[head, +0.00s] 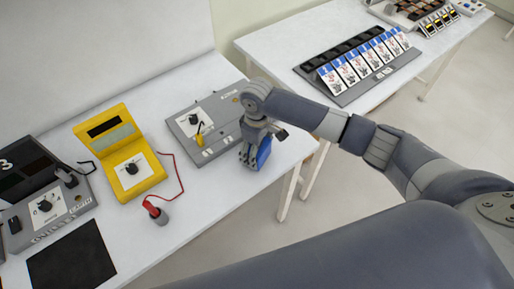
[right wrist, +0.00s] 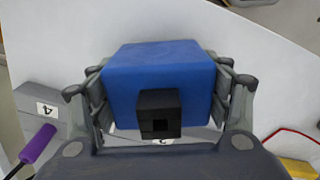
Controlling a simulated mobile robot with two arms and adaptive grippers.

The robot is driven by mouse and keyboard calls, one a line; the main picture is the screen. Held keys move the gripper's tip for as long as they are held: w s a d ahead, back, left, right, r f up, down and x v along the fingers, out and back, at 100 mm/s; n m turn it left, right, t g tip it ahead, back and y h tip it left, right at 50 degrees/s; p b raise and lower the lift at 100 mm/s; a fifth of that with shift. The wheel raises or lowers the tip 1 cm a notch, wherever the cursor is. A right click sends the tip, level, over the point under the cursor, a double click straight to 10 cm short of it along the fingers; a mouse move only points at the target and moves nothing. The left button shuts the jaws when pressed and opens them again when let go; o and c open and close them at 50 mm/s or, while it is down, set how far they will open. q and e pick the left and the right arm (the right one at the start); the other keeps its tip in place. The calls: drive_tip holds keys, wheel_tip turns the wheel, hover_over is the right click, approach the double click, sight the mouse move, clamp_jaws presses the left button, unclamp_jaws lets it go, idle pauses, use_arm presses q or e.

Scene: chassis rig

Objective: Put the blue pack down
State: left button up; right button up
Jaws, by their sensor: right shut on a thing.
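The blue pack (head: 264,152) is in my right gripper (head: 256,150), near the right edge of the white table. In the right wrist view the pack (right wrist: 158,68) sits between the two fingers, with a black connector block (right wrist: 158,112) on its near face. The gripper (right wrist: 165,100) is shut on its two sides. The gap between the pack and the table is hard to judge. My left gripper is not in view.
A yellow meter (head: 130,170) with a red-lead probe (head: 157,214) stands farther left. A second table (head: 285,45) behind holds a rack of blue-and-white packs (head: 360,65). White tabletop is bare in front of the panel.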

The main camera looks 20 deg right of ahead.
drive_tip(key=shift+f, duration=0.3)
drive_tip(key=shift+f, duration=0.1)
drive_tip(key=o, duration=1.4)
wheel_tip(320, 180, up, 11)
drive_tip(key=b, duration=0.2)
drive_tip(key=shift+f+b, duration=0.1)
drive_tip(key=shift+b, duration=0.25)
drive_tip(key=shift+r, duration=0.7)
